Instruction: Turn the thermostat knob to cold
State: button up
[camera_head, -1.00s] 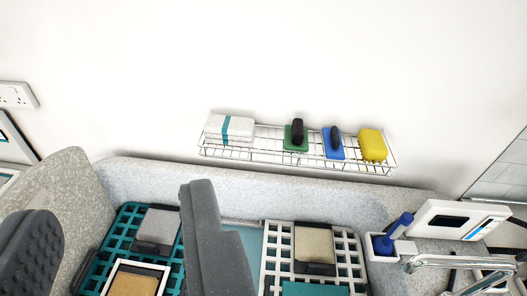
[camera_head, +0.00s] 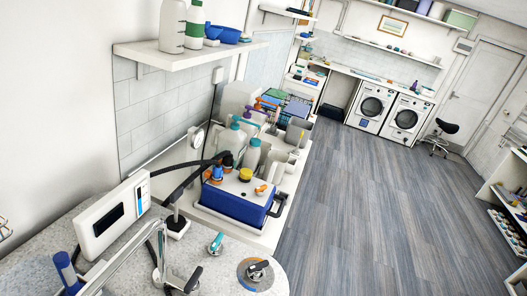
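A round dial plate (camera_head: 247,283) lies on the speckled grey ledge at the bottom centre. It seems to have blue and orange parts. A dark knob with a lever-like handle (camera_head: 258,268) sits on it; this looks like the thermostat knob. Its exact setting is too small to tell. Left of it stands a smaller knob with a teal handle (camera_head: 216,242). A chrome tap (camera_head: 155,245) with a black lever stands farther left. My gripper is not in this view.
A white box with a dark display (camera_head: 112,218) stands left, beside a blue-handled tool (camera_head: 66,269). A blue case with a white lid (camera_head: 238,198) and several bottles stand on the counter behind. A shelf (camera_head: 180,52) juts from the wall above. The wood floor right is clear.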

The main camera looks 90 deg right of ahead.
aim_at(256, 269)
jog(key=z, duration=1.4)
jog(key=k, duration=0.7)
jog(key=z, duration=0.35)
